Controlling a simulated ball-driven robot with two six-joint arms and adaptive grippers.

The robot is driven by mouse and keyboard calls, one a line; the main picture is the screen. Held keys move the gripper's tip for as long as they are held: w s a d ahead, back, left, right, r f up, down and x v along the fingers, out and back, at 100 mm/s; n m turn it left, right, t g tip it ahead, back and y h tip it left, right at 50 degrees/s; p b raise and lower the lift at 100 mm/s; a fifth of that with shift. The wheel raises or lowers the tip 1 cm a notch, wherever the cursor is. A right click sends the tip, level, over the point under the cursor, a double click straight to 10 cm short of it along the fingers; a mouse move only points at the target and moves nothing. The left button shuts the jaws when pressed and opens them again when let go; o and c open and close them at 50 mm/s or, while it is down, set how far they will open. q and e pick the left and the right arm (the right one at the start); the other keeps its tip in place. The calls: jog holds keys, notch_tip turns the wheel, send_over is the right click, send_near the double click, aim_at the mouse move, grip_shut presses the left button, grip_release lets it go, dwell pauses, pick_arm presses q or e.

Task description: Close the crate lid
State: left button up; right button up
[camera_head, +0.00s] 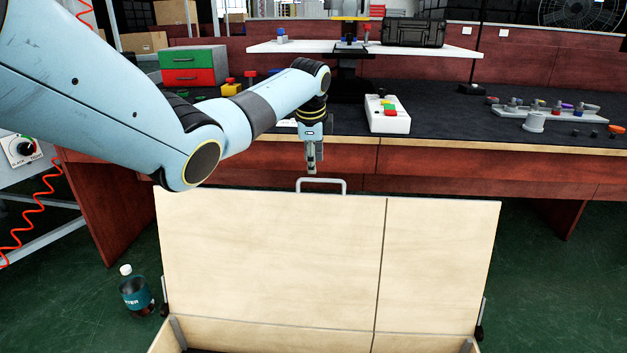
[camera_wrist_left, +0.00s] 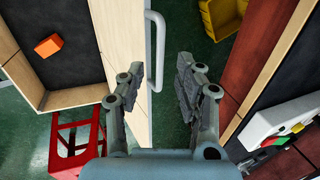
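The light wooden crate lid (camera_head: 270,255) stands open and raised, with a grey handle (camera_head: 322,181) on its top edge. My left gripper (camera_head: 311,168) points down just above the handle. In the left wrist view, my left gripper (camera_wrist_left: 158,72) is open, with its fingers apart. The handle (camera_wrist_left: 160,50) lies ahead between the finger lines, beside the lid (camera_wrist_left: 116,30); I cannot tell whether they touch. The crate's inside wall (camera_wrist_left: 75,96) shows at left. My right gripper is not in view.
A dark-topped workbench (camera_head: 450,115) stands behind the lid, holding a white button box (camera_head: 388,114) and red and green drawers (camera_head: 193,66). A bottle (camera_head: 136,292) stands on the floor left of the crate. An orange block (camera_wrist_left: 48,45) lies in the crate.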

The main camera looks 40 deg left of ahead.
aim_at(314, 179)
pick_arm(q)
jog(key=b+x, duration=0.1)
jog(key=x, duration=0.3)
jog(key=shift+f+b, duration=0.35)
jog(key=shift+w+f, duration=0.1)
jog(key=shift+f, duration=0.1)
jog(key=shift+a+f, duration=0.1)
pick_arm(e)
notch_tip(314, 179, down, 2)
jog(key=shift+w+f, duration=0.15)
pick_arm(q)
grip_shut()
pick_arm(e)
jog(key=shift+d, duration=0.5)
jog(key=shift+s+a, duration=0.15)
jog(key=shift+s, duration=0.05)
